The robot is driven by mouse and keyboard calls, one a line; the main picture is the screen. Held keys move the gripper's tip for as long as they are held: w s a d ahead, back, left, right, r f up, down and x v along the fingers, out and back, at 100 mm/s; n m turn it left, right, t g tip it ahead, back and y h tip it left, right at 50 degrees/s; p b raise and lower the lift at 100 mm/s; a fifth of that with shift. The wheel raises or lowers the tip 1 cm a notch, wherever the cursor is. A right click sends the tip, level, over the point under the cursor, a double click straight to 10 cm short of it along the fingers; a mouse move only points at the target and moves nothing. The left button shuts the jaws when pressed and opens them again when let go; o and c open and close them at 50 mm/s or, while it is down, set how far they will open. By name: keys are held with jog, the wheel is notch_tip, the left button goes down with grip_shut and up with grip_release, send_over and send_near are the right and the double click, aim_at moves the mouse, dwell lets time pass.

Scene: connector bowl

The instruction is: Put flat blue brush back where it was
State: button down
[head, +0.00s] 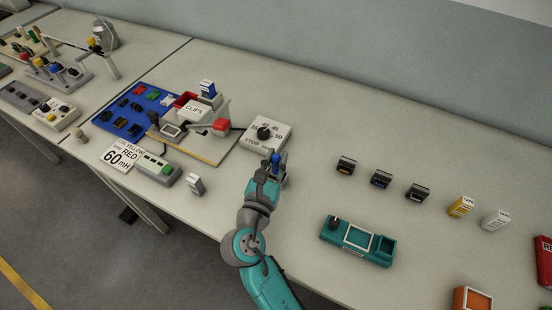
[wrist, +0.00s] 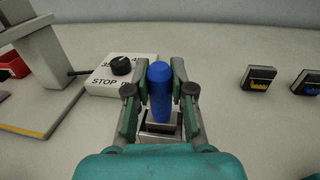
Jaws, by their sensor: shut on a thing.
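My gripper (head: 273,168) is shut on the blue brush (head: 276,160), which shows in the wrist view as an upright blue handle with a rounded top (wrist: 160,90) between the two fingers. Below the handle in the wrist view is a pale and grey block with a dark top (wrist: 150,130), close under the brush. The fingers and my wrist hide part of it, and I cannot tell whether the brush's lower end is inside it, touching it or above it. The brush's flat end is not visible.
A white dial box (head: 266,133) marked STOP stands just behind my gripper. A blue board with small parts (head: 120,118) and the CLIPS box (head: 194,109) are to the left. Several small black blocks (head: 381,180) and a teal tray (head: 340,240) are to the right.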

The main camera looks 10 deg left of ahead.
jog(key=shift+f, duration=0.15)
jog(key=c, duration=1)
grip_release()
jog(key=s, duration=0.4)
jog(key=s+a, duration=0.1)
jog(key=s, duration=0.3)
jog(key=s+a, duration=0.1)
jog(key=s, duration=0.2)
jog(key=shift+s+a, duration=0.1)
jog(key=shift+s, duration=0.3)
